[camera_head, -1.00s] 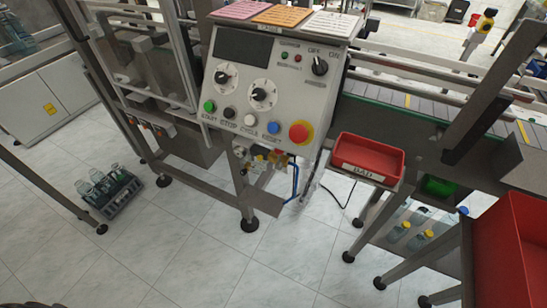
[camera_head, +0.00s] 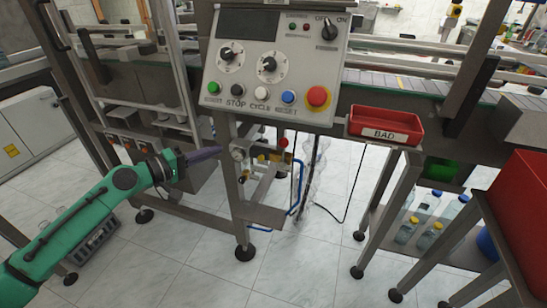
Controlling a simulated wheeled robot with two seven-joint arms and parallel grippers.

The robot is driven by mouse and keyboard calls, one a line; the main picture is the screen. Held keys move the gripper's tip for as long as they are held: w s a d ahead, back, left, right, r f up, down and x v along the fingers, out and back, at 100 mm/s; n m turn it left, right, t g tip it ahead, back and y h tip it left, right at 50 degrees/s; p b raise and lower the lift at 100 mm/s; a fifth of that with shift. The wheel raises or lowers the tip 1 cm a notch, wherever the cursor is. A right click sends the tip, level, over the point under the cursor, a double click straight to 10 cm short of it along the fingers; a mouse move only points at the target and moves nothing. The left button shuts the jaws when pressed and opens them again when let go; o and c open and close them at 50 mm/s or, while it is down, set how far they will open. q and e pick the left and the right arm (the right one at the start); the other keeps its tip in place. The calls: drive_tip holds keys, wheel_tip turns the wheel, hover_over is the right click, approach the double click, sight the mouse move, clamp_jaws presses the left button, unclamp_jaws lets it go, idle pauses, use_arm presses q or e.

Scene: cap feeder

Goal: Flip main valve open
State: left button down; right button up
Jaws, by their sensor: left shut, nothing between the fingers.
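A small valve and fitting assembly (camera_head: 262,160) hangs under the control panel, with metal, yellow and red parts and a blue hose (camera_head: 297,190) below. Which part is the main valve's handle is too small to tell. My left gripper (camera_head: 215,152), on a green arm from the left, is shut and empty. Its dark fingertips point right, close to the left side of the assembly beside the metal stand post. I cannot tell whether they touch it. My right gripper is not in view.
The control panel (camera_head: 273,78) with knobs and buttons overhangs the valve assembly. A red BAD tray (camera_head: 385,126) sits to its right, with bottles (camera_head: 424,215) on a shelf beyond. A grey leg and crossbar frame the space below. A crate stands on the floor at left.

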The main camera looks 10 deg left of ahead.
sight(283, 153)
use_arm(q)
drive_tip(key=d, duration=0.1)
drive_tip(key=d+r+h, duration=0.1)
drive_tip(key=d, duration=0.1)
drive_tip(key=shift+s+r+g, duration=0.25)
drive_tip(key=shift+s+g, duration=0.1)
drive_tip(key=shift+g, duration=0.05)
drive_tip(key=shift+w, duration=0.1)
drive_tip(key=s+d+p+x, duration=0.1)
drive_tip(key=p+x, duration=0.4)
drive_tip(key=x, duration=0.7)
drive_tip(key=shift+d+f+p, duration=0.25)
drive_tip(key=shift+d+p, duration=0.15)
drive_tip(key=shift+d, duration=0.35)
drive_tip(key=shift+s, duration=0.15)
